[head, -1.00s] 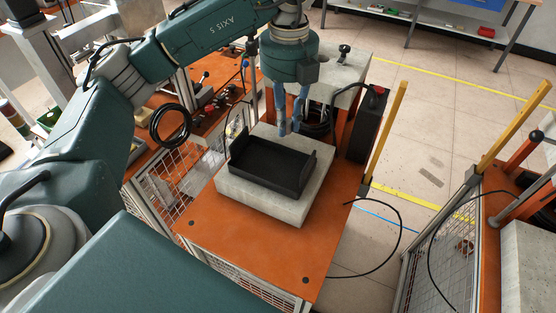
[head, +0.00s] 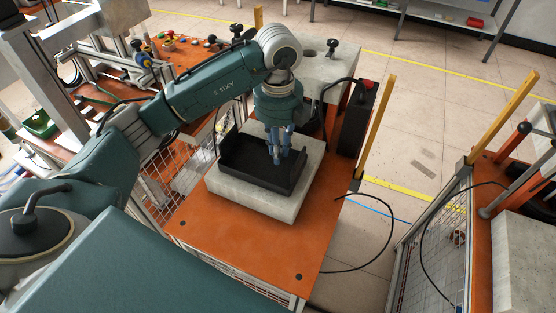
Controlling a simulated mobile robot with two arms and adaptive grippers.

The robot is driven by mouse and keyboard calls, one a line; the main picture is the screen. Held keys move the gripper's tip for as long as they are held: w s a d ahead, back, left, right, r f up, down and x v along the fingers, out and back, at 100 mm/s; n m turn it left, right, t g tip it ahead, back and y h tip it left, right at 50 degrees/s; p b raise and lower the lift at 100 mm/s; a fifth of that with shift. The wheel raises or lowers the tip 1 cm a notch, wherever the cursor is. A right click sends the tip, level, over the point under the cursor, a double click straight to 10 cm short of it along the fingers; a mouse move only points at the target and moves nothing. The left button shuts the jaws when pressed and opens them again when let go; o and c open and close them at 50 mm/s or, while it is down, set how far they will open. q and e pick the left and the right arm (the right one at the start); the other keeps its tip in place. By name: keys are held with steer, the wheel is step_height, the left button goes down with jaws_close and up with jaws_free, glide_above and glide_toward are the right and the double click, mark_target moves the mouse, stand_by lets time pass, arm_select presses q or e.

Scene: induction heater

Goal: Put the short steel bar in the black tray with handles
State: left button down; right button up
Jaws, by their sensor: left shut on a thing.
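The black tray (head: 262,174) sits on a pale stone-like block on the orange table. My left gripper (head: 277,158) points down over the far right part of the tray, with its blue fingers at or just inside the tray's rim. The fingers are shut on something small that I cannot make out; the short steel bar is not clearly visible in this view. The visible floor of the tray looks empty. My right gripper is not in view.
The pale block (head: 250,203) rests on the orange table (head: 230,246). A dark box with a red button (head: 357,125) and a yellow post (head: 376,120) stand to the right. The front of the table is clear.

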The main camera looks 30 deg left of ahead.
mark_target(278, 171)
arm_select(q)
step_height(278, 171, down, 4)
steer(key=shift+p, duration=0.45)
steer(key=shift+f, duration=0.55)
steer(key=c, duration=1.6)
jaws_free()
steer(key=shift+f, duration=0.1)
steer(key=shift+c, duration=0.2)
